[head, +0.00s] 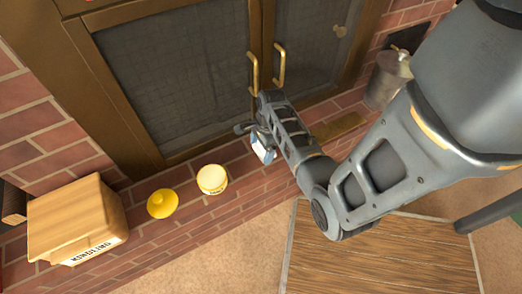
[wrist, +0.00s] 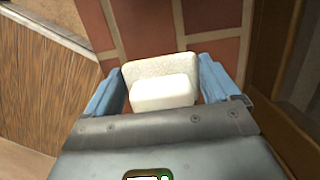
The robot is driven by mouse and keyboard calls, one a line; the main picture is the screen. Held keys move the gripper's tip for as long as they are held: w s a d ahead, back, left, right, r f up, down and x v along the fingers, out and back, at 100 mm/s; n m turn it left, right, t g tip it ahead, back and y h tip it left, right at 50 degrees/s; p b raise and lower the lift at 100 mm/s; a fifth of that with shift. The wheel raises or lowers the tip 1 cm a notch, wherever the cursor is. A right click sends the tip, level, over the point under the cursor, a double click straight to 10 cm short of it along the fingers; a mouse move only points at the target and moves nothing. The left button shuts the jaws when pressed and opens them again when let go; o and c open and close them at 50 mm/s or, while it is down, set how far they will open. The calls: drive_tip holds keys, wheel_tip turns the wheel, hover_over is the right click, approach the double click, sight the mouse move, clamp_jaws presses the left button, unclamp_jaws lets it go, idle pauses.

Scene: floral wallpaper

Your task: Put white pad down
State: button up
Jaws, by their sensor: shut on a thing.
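The white pad (wrist: 164,92) is a small, pale block with rounded edges, and it sits between the two blue-grey fingers of my gripper (wrist: 162,78) in the wrist view. My gripper is shut on it. In the head view my gripper (head: 258,138) is over the red brick ledge (head: 235,205), in front of the glass doors. A small pale part of the pad (head: 266,154) shows there; the rest is hidden by the gripper. I cannot tell whether the pad touches the bricks.
A cardboard box (head: 62,218), a yellow domed object (head: 162,204) and a yellow-and-white jar (head: 212,179) stand on the ledge to the left. A metal canister (head: 386,82) stands to the right. Brass door handles (head: 279,66) are close behind my gripper. Bare brick lies right of the jar.

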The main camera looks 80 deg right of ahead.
drive_tip(key=shift+w+d+f, duration=0.15)
drive_tip(key=shift+d+f, duration=0.1)
drive_tip(key=shift+f, duration=0.35)
drive_tip(key=o, duration=0.8)
drive_tip(key=shift+f, duration=0.1)
drive_tip(key=shift+o, duration=0.2)
drive_tip(key=shift+a, duration=0.1)
